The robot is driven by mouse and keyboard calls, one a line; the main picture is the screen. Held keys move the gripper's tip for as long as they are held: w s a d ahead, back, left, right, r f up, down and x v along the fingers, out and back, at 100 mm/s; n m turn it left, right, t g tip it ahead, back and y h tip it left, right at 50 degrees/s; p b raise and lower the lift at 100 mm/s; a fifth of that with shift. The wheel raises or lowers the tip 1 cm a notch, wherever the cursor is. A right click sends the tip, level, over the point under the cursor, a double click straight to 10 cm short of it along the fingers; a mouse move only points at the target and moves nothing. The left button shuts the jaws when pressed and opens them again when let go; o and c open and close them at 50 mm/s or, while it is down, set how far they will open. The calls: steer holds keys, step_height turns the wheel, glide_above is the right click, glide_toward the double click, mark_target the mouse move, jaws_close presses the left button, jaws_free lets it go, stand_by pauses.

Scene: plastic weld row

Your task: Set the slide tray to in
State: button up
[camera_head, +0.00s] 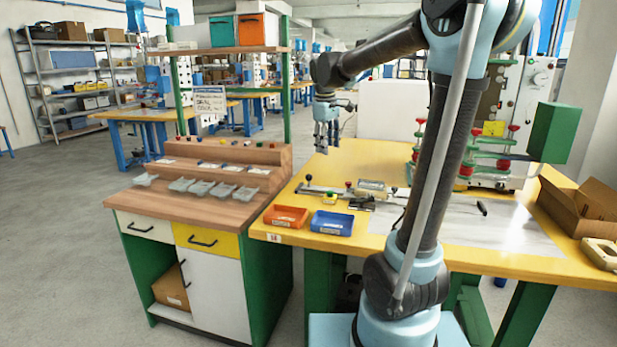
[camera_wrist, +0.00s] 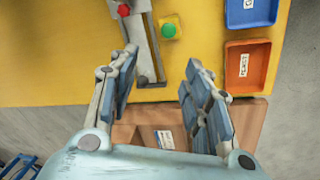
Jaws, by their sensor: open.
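A narrow metal slide rail (camera_head: 320,190) lies near the left end of the yellow table. It seems to carry the slide tray, but I cannot tell the tray's position along it. My gripper (camera_head: 327,147) hangs above the table's left end, pointing down. In the wrist view my gripper (camera_wrist: 160,62) is open and empty, with the rail's end below and between its fingers. No contact shows.
A yellow block with a green button (camera_wrist: 168,28) sits beside the rail. An orange bin (camera_head: 287,216) and a blue bin (camera_head: 332,223) stand at the table's front edge. A wooden stepped bench (camera_head: 190,198) adjoins on the left. A cardboard box (camera_head: 580,207) lies at right.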

steer(key=w+a+n, duration=0.3)
steer(key=w+a, duration=0.5)
steer(key=w, duration=0.1)
steer(key=f, duration=0.5)
steer(key=w+d+f, duration=0.1)
steer(key=f, duration=0.4)
steer(key=w+f, duration=0.1)
steer(key=f, duration=0.5)
steer(key=shift+w+d, duration=0.15)
steer(key=shift+w, duration=0.1)
jaws_close()
